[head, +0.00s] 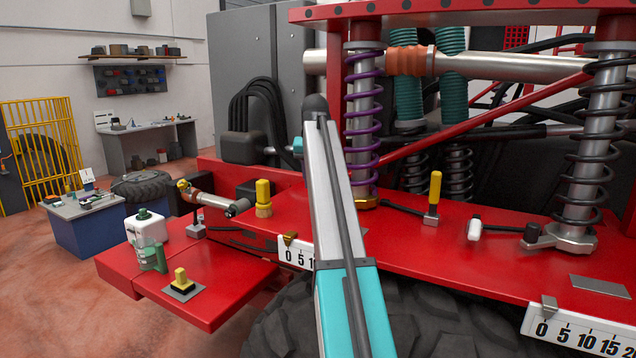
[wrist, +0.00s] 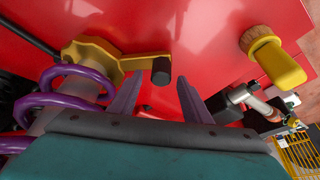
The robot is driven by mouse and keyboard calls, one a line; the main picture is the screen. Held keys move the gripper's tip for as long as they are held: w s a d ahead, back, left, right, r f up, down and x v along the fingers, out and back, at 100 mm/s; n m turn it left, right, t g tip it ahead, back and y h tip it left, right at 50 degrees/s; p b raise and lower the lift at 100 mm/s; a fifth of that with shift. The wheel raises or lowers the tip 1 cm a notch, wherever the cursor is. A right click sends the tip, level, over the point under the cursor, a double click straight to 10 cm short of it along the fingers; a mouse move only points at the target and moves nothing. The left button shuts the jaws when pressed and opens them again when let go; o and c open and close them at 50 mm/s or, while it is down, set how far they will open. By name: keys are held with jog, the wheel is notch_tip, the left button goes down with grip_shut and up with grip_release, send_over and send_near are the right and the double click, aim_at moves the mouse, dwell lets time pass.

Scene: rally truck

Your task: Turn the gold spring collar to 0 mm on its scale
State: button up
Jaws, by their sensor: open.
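The gold spring collar (head: 366,202) sits at the foot of the purple spring (head: 362,120) on the red deck. In the wrist view the collar (wrist: 92,52) is at upper left, with an arm ending in a black knob (wrist: 161,71). My gripper (wrist: 158,80) is open; its two fingers point toward the knob, which shows between and just beyond the tips. I cannot tell any contact. A white scale (head: 297,257) is on the deck's front edge. A gold pointer (head: 290,239) stands near its 0; the exact reading is unclear. My arm hides the scale's right part.
A yellow knob (head: 263,192) on a wooden base stands left of my arm; a yellow-handled lever (head: 434,188) stands to the right. A dark spring (head: 600,130) and a second scale (head: 580,336) are further right. A white-green bottle (head: 147,235) stands on the left step.

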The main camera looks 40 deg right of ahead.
jog(key=p+v, duration=0.2)
jog(key=v, duration=1)
jog(key=shift+s, duration=0.1)
